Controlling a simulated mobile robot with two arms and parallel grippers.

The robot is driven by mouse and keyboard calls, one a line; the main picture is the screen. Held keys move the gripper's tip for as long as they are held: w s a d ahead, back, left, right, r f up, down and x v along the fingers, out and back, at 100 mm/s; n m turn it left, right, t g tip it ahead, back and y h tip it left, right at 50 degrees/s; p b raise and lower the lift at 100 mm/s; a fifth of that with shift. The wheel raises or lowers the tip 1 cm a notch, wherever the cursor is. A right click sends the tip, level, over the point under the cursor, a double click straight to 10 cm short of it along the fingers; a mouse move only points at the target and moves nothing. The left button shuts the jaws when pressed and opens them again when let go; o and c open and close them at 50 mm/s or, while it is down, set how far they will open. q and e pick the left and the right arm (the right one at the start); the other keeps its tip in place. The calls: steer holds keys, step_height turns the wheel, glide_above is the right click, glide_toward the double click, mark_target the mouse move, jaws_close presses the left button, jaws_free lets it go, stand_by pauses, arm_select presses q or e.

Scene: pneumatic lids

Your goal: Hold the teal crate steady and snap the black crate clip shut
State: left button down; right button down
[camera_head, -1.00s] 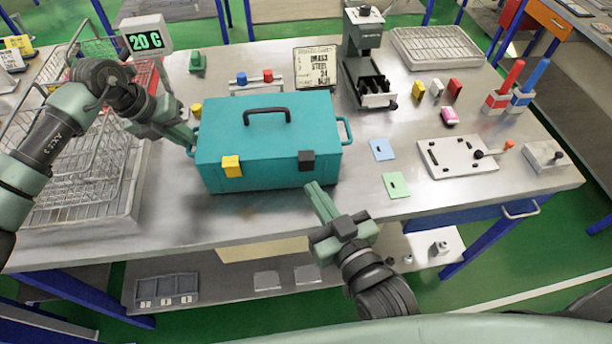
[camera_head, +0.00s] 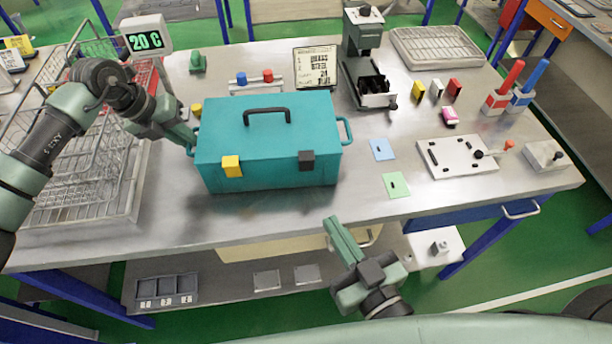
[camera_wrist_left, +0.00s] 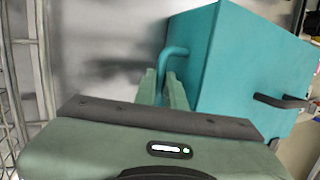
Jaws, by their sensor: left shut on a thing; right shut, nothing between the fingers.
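The teal crate (camera_head: 268,150) stands on the workbench with its lid down and a black handle on top. The black crate clip (camera_head: 306,160) is on the right of its front face and looks flat against it; whether it is latched is too small to tell. A yellow clip (camera_head: 231,167) sits on the left of the front. My left gripper (camera_head: 191,140) is shut on the crate's left side handle, a teal loop (camera_wrist_left: 172,55) between its fingers in the left wrist view. My right gripper (camera_head: 332,222) is shut and empty, in front of the bench edge, apart from the crate.
Wire baskets (camera_head: 75,170) stand left of the crate. A blue card (camera_head: 381,150) and a green card (camera_head: 396,185) lie to its right, with a white toggle-clamp plate (camera_head: 456,157) beyond. The bench strip before the crate is clear.

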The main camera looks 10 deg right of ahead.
steer(key=v, duration=0.4)
steer(key=shift+s+d, duration=0.1)
steer(key=shift+s, duration=0.3)
arm_select(q)
steer(key=c, duration=1.4)
jaws_free()
steer(key=shift+r, duration=0.1)
steer(key=v, duration=1.1)
steer(key=shift+a+r, duration=0.25)
steer(key=shift+r, duration=0.1)
steer(key=shift+s, duration=0.1)
